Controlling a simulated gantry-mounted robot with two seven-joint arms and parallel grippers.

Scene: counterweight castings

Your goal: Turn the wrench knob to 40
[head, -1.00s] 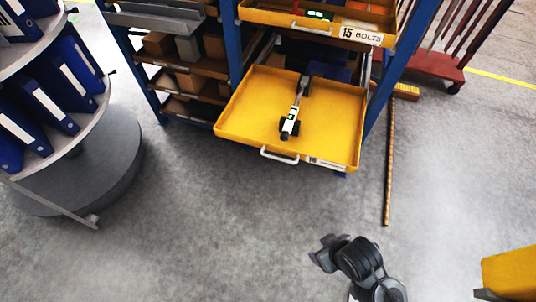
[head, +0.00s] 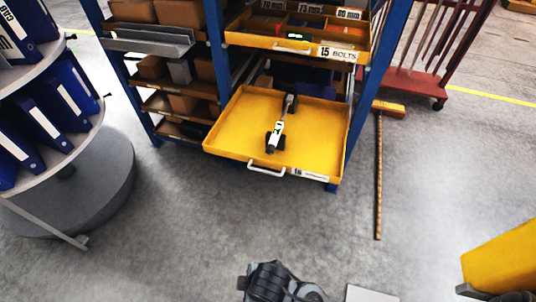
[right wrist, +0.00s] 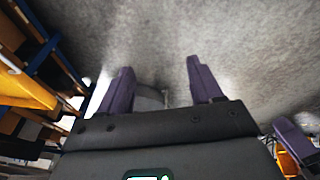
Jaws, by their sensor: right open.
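A slim wrench (head: 279,129) lies lengthwise in the pulled-out yellow drawer (head: 317,158). It has a light body with green marks and dark parts at both ends. Its knob and scale are too small to read. My right gripper (right wrist: 159,66) shows in the right wrist view, its two purple fingers apart with nothing between them and grey floor beyond. A dark part of one of my arms shows at the bottom of the head view, well short of the drawer. My left gripper cannot be made out in the head view.
The drawer has a white front handle (head: 267,168). An open bolts drawer (head: 300,46) sits above it in the blue-framed shelving. A round binder stand (head: 75,190) is at the left, a broom (head: 379,170) at the right.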

